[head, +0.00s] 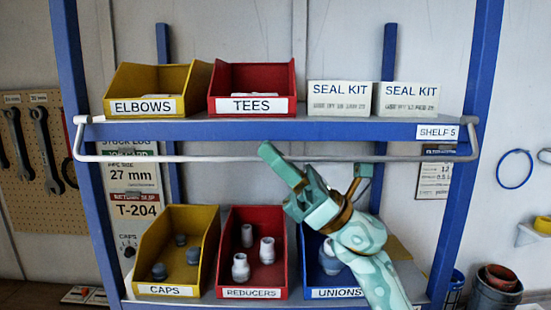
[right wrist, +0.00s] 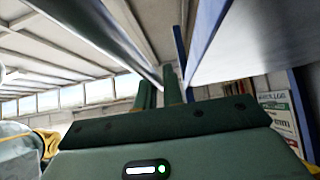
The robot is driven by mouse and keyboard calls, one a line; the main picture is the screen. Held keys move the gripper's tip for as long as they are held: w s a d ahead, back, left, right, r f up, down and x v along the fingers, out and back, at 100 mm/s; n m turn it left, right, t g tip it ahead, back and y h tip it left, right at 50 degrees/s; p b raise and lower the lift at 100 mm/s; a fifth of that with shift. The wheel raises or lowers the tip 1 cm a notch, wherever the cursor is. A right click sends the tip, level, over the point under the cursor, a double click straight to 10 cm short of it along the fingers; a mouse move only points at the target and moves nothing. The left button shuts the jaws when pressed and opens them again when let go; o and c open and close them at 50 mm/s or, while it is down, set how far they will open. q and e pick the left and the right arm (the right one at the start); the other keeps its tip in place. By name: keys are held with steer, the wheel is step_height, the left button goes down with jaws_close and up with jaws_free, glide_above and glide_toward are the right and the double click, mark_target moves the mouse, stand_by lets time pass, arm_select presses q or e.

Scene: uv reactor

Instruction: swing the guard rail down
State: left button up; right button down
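The guard rail (head: 210,158) is a thin light-grey bar, bent at both ends up to pivots at the ends of the upper shelf (head: 350,130). It hangs level below the shelf's front edge. My right gripper (head: 283,168) is at the middle of the rail, its fingers pointing up and left. One finger overlaps the rail in the head view; I cannot tell whether they touch. In the right wrist view the two dark green fingers (right wrist: 162,93) look close together, with a grey bar running past at upper left. Their opening is unclear. My left gripper is out of view.
A yellow elbows bin (head: 155,85), a red tees bin (head: 252,82) and two seal kit boxes (head: 339,97) stand on the upper shelf. Caps (head: 150,245), reducers (head: 238,275) and unions (head: 310,268) bins stand below. Blue posts (head: 75,60) flank the shelves.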

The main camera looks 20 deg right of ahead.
steer(key=shift+m+t+p, duration=0.4)
steer(key=shift+m+t, duration=0.1)
steer(key=shift+s+a+r+m+t+h+p, duration=0.1)
steer(key=shift+r+m+t+h+p, duration=0.15)
steer(key=shift+m+p, duration=0.2)
steer(key=shift+s+m+t+h+p, duration=0.1)
steer(key=shift+m+t+h+p, duration=0.05)
steer(key=shift+m+t+p, duration=0.25)
step_height(320, 180, up, 7)
steer(key=s+m+t+h+p, duration=0.2)
steer(key=m+t+h+p, duration=0.6)
steer(key=m, duration=1.3)
steer(key=shift+s+a+m+h+p, duration=0.35)
steer(key=shift+h+p, duration=1.4)
steer(key=shift+h, duration=1.75)
steer(key=shift+f, duration=0.1)
steer(key=shift+w, duration=0.1)
